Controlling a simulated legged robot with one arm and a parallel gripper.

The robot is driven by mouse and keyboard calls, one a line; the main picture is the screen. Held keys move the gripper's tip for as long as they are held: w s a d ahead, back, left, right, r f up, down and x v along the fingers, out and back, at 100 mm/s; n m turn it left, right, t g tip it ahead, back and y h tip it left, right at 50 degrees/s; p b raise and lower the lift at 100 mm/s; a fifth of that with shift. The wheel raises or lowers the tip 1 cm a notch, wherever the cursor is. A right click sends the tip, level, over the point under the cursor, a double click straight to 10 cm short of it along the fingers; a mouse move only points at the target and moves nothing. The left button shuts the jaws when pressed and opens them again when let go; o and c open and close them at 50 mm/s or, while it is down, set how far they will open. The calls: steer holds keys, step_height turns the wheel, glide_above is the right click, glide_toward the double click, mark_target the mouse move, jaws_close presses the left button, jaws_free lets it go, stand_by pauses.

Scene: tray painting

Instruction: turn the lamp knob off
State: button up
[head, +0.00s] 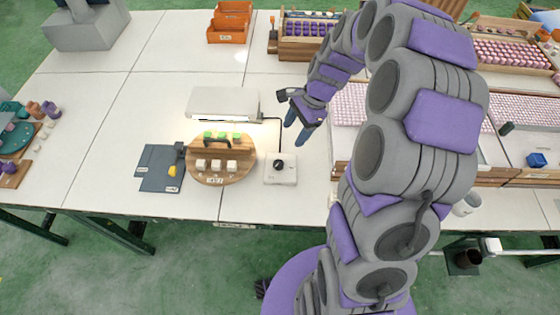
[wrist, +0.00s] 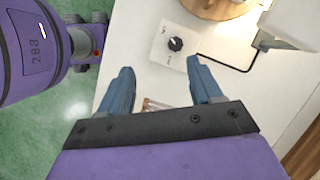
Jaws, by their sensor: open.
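The lamp knob (head: 279,165) is a small black dial on a white square control box (head: 283,177), on the table just right of the round wooden board. In the wrist view the knob (wrist: 175,44) shows near the top middle, on its white box (wrist: 168,60). A dark cord runs from the box to the lamp (head: 222,103), a white flat panel with a lit strip along its front edge. My gripper (head: 294,138) is above the table, behind and slightly right of the box. Its two blue fingers (wrist: 160,85) are apart, empty and away from the knob.
The round wooden board (head: 247,170) with white and green blocks stands left of the box. Dark grey plates (head: 155,180) lie further left. Trays of pink pieces (head: 350,105) stand to the right. The table front is clear near the box.

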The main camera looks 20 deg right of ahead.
mark_target(279, 163)
steer(key=w+d+f+m, duration=0.3)
steer(key=f, duration=0.2)
steer(key=b+x, duration=0.1)
steer(key=x, duration=0.4)
steer(key=b+x, duration=0.2)
steer(key=x, duration=0.4)
steer(key=w+b+x, duration=0.1)
steer(key=x, duration=0.5)
steer(key=shift+a+r, duration=0.1)
steer(key=shift+a, duration=0.1)
steer(key=shift+c, duration=0.3)
steer(key=c, duration=1)
